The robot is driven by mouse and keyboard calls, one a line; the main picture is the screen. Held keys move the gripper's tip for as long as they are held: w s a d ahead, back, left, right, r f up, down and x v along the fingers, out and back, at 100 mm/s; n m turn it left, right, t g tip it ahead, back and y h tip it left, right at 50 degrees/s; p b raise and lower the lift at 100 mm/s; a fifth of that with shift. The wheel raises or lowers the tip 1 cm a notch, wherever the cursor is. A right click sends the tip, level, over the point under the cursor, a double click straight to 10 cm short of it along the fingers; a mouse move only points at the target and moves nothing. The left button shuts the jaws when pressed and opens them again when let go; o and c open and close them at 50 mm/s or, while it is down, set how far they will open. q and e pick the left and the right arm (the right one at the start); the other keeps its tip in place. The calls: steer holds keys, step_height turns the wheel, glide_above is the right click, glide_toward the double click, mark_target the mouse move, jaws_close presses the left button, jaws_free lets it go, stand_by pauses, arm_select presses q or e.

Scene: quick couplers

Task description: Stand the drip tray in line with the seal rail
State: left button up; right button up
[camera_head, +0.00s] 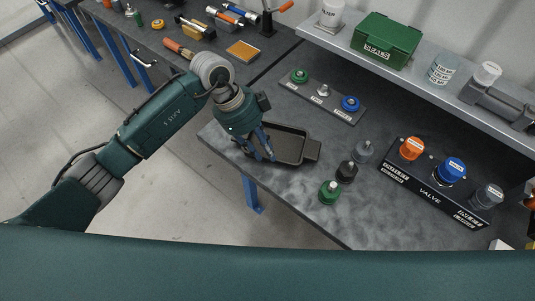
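The drip tray (296,136) is a shallow dark rectangular tray with a small tab at its right end. It lies on the near left part of the grey bench top. My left gripper (268,157) points down over the tray's left part, and its blue fingers hide some of the rim. I cannot tell whether they hold the rim. The rail (327,102) behind the tray, probably the seal rail, is a grey strip bearing a green, a grey and a blue piece; its labels are too small to read. My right gripper is out of view.
Green (329,191), black (346,171) and grey (364,151) couplers stand right of the tray. Beyond them is a black valve block (404,178) with orange, blue and grey caps. A raised shelf (411,73) runs behind. The bench's front edge is close to the tray.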

arm_select(q)
steer(key=b+v, duration=0.1)
steer(key=v, duration=0.8)
steer(key=shift+r, duration=0.1)
